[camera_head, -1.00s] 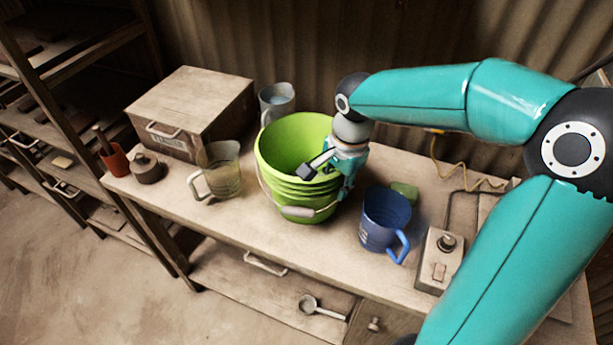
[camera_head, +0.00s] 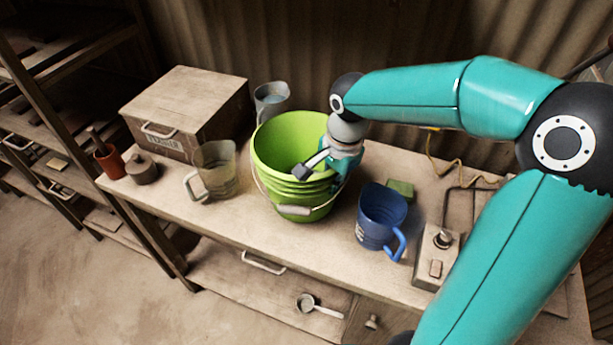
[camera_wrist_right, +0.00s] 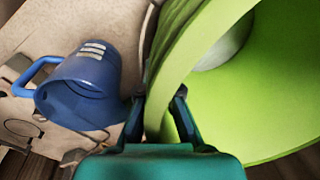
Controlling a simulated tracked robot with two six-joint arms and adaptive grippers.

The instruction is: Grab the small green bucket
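The green bucket (camera_head: 290,145) stands upright on the workbench, with its wire handle and pale grip (camera_head: 294,210) hanging down the front. My right gripper (camera_head: 322,177) is at the bucket's right rim, with one dark finger over the inside. In the right wrist view, its fingers (camera_wrist_right: 160,105) stand apart on either side of the bucket wall (camera_wrist_right: 205,40), one outside and one inside. I see no firm contact with the wall. The outer finger is mostly hidden in the head view. My left gripper is not in view.
A blue mug (camera_head: 382,212) stands close right of the bucket, with a small green block (camera_head: 401,188) behind it. A clear jug (camera_head: 216,170) is left, a grey jug (camera_head: 271,98) behind. A lidded box (camera_head: 188,108) and a switch box (camera_head: 436,258) also occupy the workbench (camera_head: 235,222).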

